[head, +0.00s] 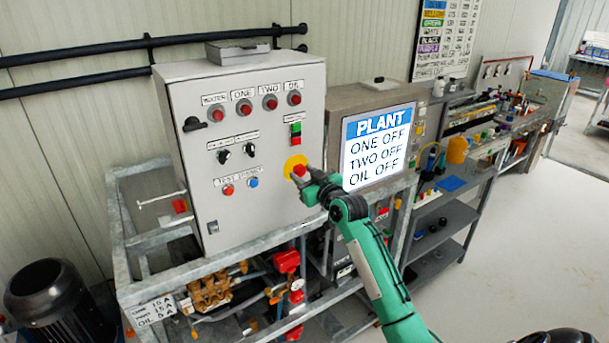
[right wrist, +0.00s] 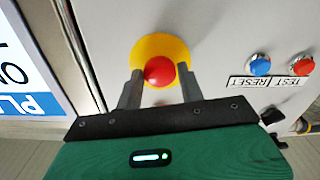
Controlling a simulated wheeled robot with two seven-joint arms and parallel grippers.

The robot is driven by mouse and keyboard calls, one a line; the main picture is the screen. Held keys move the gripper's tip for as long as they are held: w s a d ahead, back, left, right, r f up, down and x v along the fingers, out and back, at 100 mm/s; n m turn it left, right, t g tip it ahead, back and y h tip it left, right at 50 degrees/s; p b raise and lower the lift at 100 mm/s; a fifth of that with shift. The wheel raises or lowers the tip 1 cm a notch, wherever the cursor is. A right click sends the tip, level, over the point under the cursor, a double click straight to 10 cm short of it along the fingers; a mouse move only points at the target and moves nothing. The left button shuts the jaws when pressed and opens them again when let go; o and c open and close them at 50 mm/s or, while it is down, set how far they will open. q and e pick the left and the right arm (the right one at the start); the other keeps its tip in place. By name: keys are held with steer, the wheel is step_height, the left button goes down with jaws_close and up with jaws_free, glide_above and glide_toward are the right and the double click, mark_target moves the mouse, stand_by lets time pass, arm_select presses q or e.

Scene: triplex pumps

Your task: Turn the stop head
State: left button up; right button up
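The stop head is a red mushroom knob (head: 299,170) on a yellow disc (head: 290,162), on the front of the grey control cabinet (head: 240,215), low on its right side. In the right wrist view the red head (right wrist: 160,70) shows in front of its yellow disc (right wrist: 156,44). My right gripper (head: 306,178) is at the knob; in the right wrist view its two fingers (right wrist: 161,80) stand apart, one on each side of the red head. A narrow gap shows on the right side; contact on the left side I cannot tell. My left gripper is not in view.
Blue and red buttons (right wrist: 260,65) sit beside the stop head in the right wrist view. The plant screen (head: 379,145) reads ONE OFF, TWO OFF, OIL OFF, close to my right arm. A metal frame with pumps (head: 207,292) stands below the cabinet. The floor at right is clear.

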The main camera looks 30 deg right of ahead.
steer(key=c, duration=0.5)
steer(key=shift+o, duration=0.2)
steer(key=m+p, duration=0.1)
steer(key=m, duration=0.1)
steer(key=shift+r+m, duration=0.1)
steer(key=shift+m, duration=0.2)
steer(key=shift+m+p, duration=0.3)
steer(key=shift+m, duration=1.1)
steer(key=o, duration=1)
steer(key=shift+s+f, duration=0.2)
steer(key=shift+s, duration=0.1)
steer(key=s+b, duration=0.5)
steer(key=s, duration=0.8)
steer(key=shift+r, duration=0.15)
